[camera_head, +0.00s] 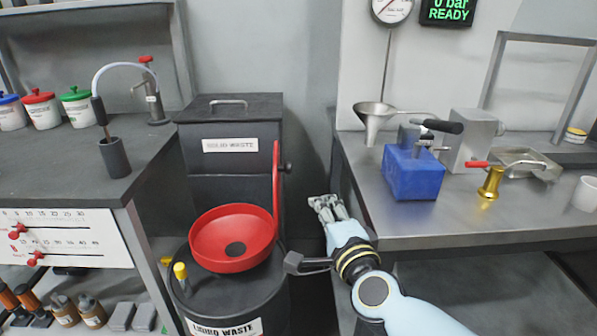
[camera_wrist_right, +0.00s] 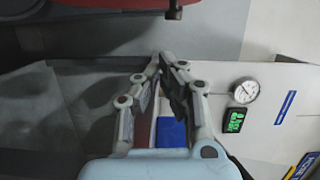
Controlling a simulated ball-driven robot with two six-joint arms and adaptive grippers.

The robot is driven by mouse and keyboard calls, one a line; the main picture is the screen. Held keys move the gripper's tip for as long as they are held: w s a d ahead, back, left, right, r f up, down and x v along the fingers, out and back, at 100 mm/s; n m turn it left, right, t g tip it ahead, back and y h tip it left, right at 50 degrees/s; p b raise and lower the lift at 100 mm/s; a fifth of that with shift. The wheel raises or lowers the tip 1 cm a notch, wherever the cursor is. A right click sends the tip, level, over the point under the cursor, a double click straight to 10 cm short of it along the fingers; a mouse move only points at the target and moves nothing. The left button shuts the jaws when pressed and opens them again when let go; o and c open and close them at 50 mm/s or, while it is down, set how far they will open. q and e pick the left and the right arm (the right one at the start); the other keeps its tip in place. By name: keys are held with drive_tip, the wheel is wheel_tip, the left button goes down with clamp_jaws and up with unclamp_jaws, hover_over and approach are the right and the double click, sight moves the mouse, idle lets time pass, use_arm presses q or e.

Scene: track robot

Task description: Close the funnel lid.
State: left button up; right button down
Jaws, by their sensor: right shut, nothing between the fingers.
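The red funnel (camera_head: 207,240) sits on top of the black liquid waste drum (camera_head: 277,298). Its red lid (camera_head: 276,185) stands upright at the funnel's right side, seen nearly edge-on, so the funnel is open. A dark knob (camera_head: 287,167) sticks out from the lid's right face. My right gripper (camera_head: 322,201) is to the right of the lid and lower than the knob, apart from both. Its fingers are shut and empty; the tips (camera_wrist_right: 168,60) show in the right wrist view, with a red edge (camera_wrist_right: 95,8) at the top. My left gripper is out of view.
The steel table (camera_head: 365,210) is close to the right of my right arm, bearing a blue block (camera_head: 412,174) and a metal funnel (camera_head: 374,118). The solid waste bin (camera_head: 228,167) stands behind the drum. A dark counter (camera_head: 75,181) is at left.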

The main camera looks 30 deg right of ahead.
drive_tip(key=r+x, duration=0.1)
drive_tip(key=x, duration=0.9)
drive_tip(key=shift+r+m, duration=0.3)
drive_tip(key=shift+w, duration=0.1)
